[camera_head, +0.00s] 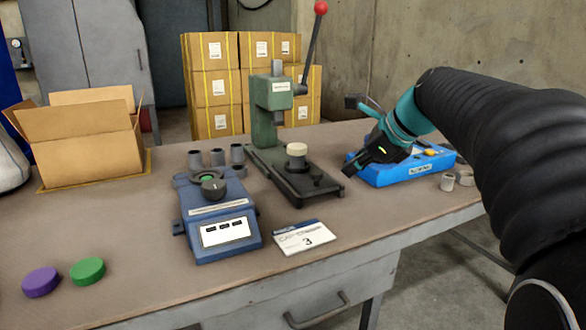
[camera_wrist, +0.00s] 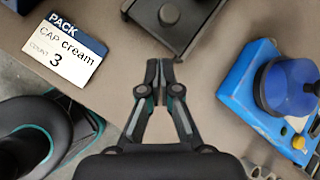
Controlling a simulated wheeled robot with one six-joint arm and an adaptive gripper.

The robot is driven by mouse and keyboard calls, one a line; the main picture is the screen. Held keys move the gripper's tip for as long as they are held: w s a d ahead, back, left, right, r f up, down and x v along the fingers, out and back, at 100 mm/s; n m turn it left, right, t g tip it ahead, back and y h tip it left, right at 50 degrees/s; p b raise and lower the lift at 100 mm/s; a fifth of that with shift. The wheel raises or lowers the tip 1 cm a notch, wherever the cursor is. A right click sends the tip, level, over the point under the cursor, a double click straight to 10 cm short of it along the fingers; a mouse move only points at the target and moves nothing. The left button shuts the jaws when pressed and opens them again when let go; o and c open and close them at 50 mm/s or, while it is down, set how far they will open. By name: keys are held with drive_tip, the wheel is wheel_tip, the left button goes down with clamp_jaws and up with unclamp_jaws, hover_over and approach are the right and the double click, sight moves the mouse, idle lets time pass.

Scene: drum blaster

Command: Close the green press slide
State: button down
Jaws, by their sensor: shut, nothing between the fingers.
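The green press (camera_head: 264,122) stands upright on the table, with a lever ending in a red ball. Its dark base reaches toward the table's front, and a cream round piece (camera_head: 297,150) sits there, in front of the press head. A dark slide with a small knob (camera_head: 316,179) lies at the front of this base. In the wrist view the knob (camera_wrist: 168,14) shows at the top edge; the rest of the press is cut off. My gripper (camera_head: 352,168) is right of the press base, with its fingertips (camera_wrist: 160,68) shut and empty, apart from the knob.
A blue device (camera_head: 405,170) stands just right of my gripper. A blue-grey machine (camera_head: 218,215) is left of the press, with several grey cylinders behind it. A card (camera_head: 304,237) reading 3 lies in front. Purple (camera_head: 41,282) and green (camera_head: 87,271) discs lie front left.

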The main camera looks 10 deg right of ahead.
sight(331, 179)
drive_tip(key=w+d+r+m+y, duration=0.1)
drive_tip(key=w+d+r+m, duration=0.15)
drive_tip(key=w+m, duration=0.2)
drive_tip(key=shift+t, duration=0.3)
drive_tip(key=b+x, duration=0.1)
drive_tip(key=x, duration=0.9)
drive_tip(key=shift+d+f+b, duration=0.15)
drive_tip(key=shift+f+b, duration=0.05)
drive_tip(key=shift+b, duration=0.1)
drive_tip(key=w+a, duration=0.2)
drive_tip(key=shift+w+f, duration=0.1)
drive_tip(key=shift+w, duration=0.15)
drive_tip(key=shift+w+a, duration=0.35)
drive_tip(key=shift+w, duration=0.05)
